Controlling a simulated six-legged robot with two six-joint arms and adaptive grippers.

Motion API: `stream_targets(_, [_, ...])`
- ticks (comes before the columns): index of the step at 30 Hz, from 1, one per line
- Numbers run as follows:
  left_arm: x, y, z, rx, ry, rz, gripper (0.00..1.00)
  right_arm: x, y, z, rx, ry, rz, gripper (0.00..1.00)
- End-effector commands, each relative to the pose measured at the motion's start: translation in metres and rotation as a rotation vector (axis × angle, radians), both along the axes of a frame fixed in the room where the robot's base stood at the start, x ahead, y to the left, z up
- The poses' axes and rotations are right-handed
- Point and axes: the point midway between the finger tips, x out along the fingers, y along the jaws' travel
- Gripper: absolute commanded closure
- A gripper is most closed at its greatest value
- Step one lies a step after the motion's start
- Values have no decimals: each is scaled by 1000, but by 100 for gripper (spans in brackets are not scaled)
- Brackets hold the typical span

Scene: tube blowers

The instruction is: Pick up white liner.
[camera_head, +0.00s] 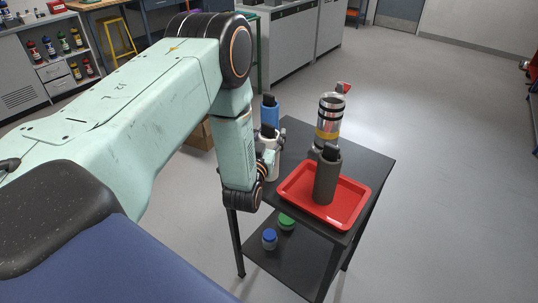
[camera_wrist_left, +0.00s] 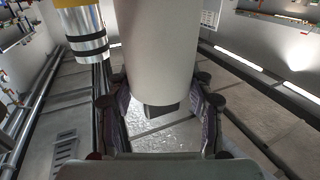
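The white liner (camera_head: 271,171) is a pale upright cylinder near the left edge of the black cart's top, partly hidden by my left arm. In the left wrist view the liner (camera_wrist_left: 158,45) fills the upper middle, with a dark block at its lower end. My left gripper (camera_head: 267,153) is at the liner's side, its fingers small and partly hidden in the head view. In the left wrist view my left gripper (camera_wrist_left: 160,88) has one finger on either side of the liner. I cannot tell whether both fingers press on it. My right gripper is not in view.
A blue bottle (camera_head: 270,112) stands just behind the liner. A silver cylinder with a yellow band (camera_head: 328,122) stands at the back. A dark grey bottle (camera_head: 326,178) stands on a red tray (camera_head: 298,198) at the right. Blue and green-topped items sit on the lower shelf (camera_head: 300,262).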

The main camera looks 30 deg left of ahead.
Motion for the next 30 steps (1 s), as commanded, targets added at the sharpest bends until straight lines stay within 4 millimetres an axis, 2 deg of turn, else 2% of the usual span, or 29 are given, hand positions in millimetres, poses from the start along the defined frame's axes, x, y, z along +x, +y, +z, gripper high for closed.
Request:
stream_targets(2, [0,0,0,0,0,0,59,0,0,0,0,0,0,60])
stream_targets(16, [0,0,-1,-1,2,1,99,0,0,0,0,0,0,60])
stream_targets(25, [0,0,2,0,1,0,99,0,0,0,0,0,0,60])
stream_targets(30, [0,1,20,0,-2,1,99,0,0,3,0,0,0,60])
